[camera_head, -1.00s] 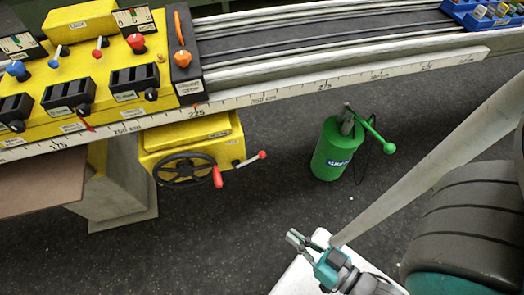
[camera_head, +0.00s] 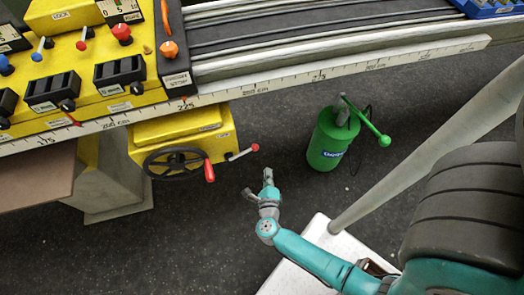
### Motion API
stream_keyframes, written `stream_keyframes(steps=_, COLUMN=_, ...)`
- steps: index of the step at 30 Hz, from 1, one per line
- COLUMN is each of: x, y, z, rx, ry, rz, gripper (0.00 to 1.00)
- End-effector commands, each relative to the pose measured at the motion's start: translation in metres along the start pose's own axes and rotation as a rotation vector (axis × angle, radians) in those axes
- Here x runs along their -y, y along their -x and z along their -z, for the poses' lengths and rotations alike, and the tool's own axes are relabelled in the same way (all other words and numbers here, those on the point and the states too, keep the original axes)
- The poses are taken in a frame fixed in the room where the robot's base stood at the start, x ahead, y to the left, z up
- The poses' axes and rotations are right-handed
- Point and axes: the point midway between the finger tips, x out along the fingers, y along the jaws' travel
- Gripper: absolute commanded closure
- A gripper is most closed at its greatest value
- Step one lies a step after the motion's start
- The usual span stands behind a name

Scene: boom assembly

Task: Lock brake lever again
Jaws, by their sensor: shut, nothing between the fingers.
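A green canister (camera_head: 328,144) with a green-knobbed lever stands on the dark floor to the right. The yellow control panel (camera_head: 90,85) and the white ruler edge (camera_head: 330,72) run above. The dark floor below the handwheel is clear.

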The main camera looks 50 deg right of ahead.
Motion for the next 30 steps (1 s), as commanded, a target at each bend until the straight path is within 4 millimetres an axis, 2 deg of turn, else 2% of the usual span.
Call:
stream_keyframes(steps=3, x=-0.018, y=-0.015, z=0.001, rx=-0.078, ry=-0.103, rz=-0.014, gripper=1.00)
stream_keyframes(steps=7, x=-0.027, y=-0.021, z=0.003, rx=-0.120, ry=-0.154, rz=-0.021, gripper=1.00)
stream_keyframes(steps=14, x=-0.028, y=-0.035, z=0.006, rx=-0.128, ry=-0.162, rz=-0.020, gripper=1.00)
stream_keyframes(steps=30, x=-0.029, y=-0.106, z=0.014, rx=-0.126, ry=-0.160, rz=-0.020, gripper=1.00)
